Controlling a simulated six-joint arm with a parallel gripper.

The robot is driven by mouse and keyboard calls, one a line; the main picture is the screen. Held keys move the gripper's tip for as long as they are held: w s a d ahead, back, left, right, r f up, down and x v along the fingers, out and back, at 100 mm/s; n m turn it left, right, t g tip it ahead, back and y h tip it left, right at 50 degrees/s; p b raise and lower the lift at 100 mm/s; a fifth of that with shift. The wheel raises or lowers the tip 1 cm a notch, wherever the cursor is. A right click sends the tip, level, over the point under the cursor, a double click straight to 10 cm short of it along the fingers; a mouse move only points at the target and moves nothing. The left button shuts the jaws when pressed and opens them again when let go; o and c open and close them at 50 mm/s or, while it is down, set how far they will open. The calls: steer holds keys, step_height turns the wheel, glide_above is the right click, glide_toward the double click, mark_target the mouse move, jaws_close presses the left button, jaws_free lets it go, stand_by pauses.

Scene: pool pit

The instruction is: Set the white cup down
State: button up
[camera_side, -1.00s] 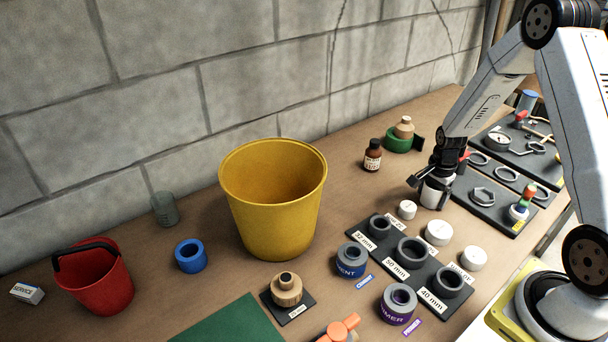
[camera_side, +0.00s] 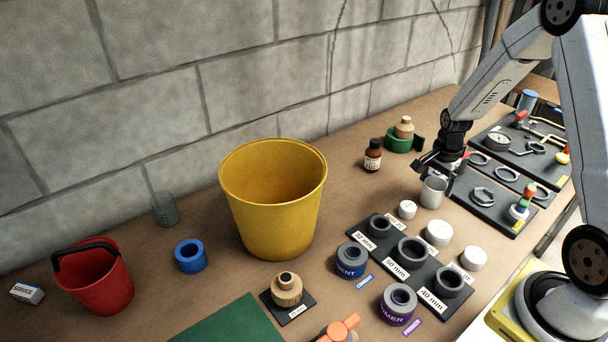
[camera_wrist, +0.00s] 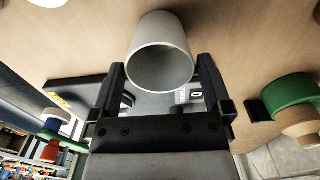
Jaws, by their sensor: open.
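The white cup (camera_side: 433,192) stands upright on the wooden bench in the side view, behind the white caps and left of the dark tool board. In the wrist view the cup (camera_wrist: 160,58) is between and just beyond the fingertips, its open mouth facing the camera. My gripper (camera_side: 440,168) is open, close behind and above the cup. In the wrist view the fingers of my gripper (camera_wrist: 160,88) are spread on both sides of the cup, with small gaps that are hard to judge.
A brown bottle (camera_side: 373,155) and a green tape roll with a wooden piece (camera_side: 400,138) stand left of my gripper. White caps (camera_side: 438,232) and a dark fitting tray (camera_side: 388,257) lie in front. A yellow bucket (camera_side: 272,215) stands further left. The tool board (camera_side: 493,200) is at right.

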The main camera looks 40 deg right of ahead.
step_height(320, 180, up, 8)
steer(key=shift+f, duration=0.15)
stand_by(0.3)
steer(key=shift+a, duration=0.15)
stand_by(0.4)
steer(key=s+a+r+n+t, duration=0.1)
steer(key=s+a+n, duration=0.2)
steer(key=a+n, duration=0.6)
steer(key=s+a+n+t, duration=0.1)
steer(key=s+a+n, duration=0.3)
steer(key=a+n, duration=0.5)
steer(key=a, duration=0.2)
steer(key=shift+a+r+t, duration=0.3)
steer(key=shift+a+r, duration=0.05)
steer(key=shift+r, duration=0.05)
